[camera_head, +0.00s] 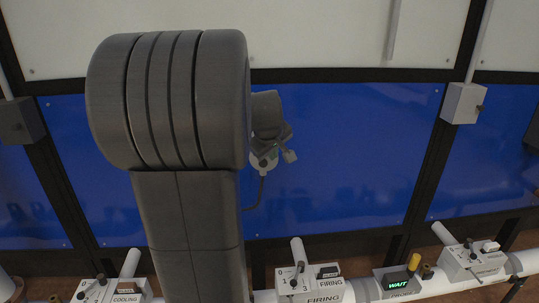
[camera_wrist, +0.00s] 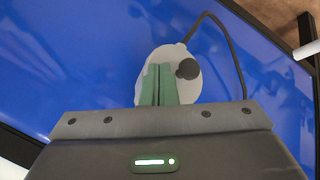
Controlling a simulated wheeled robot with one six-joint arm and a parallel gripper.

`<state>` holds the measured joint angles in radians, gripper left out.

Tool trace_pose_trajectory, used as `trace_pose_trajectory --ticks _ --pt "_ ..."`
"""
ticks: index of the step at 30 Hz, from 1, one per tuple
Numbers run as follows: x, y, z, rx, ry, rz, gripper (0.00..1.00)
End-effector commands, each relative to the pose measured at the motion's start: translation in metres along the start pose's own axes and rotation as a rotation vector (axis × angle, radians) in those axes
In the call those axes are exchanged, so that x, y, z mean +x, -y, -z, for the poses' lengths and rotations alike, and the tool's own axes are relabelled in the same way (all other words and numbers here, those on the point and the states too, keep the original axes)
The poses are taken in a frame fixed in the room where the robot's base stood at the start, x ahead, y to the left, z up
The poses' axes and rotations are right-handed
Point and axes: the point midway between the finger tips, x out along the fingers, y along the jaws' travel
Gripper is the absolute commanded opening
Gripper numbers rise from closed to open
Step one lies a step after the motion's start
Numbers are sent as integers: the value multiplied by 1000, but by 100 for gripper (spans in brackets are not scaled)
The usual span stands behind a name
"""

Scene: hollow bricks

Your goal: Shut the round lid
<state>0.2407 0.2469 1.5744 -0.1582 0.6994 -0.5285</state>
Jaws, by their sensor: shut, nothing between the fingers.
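A pale round plate with a dark knob, likely the round lid (camera_wrist: 212,88), is in front of the blue panel in the wrist view. My gripper (camera_wrist: 159,72) shows two green fingers pressed together, with nothing between them. They overlap the plate's left part, left of the knob; I cannot tell whether they touch it. In the head view my gripper is small and partly hidden by my arm, and a pale piece (camera_head: 289,156) shows beside it. Most of the plate's lower part is hidden by my gripper. I cannot tell how far open the lid is.
A large blue panel (camera_head: 350,160) fills the background between dark frame posts. A dark cable (camera_wrist: 232,52) curves down past the plate's right side. Below, a white pipe carries boxes labelled cooling (camera_head: 110,292), firing (camera_head: 310,284) and a green WAIT display (camera_head: 398,284).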

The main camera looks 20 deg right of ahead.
Motion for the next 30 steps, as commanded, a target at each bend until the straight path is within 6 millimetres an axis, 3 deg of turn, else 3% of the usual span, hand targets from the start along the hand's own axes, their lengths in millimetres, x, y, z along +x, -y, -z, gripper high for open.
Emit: trace_pose_trajectory --ticks 10,30 --pt "9 -11 5 1 1 1 0" --pt "11 -14 7 0 -2 -1 0"
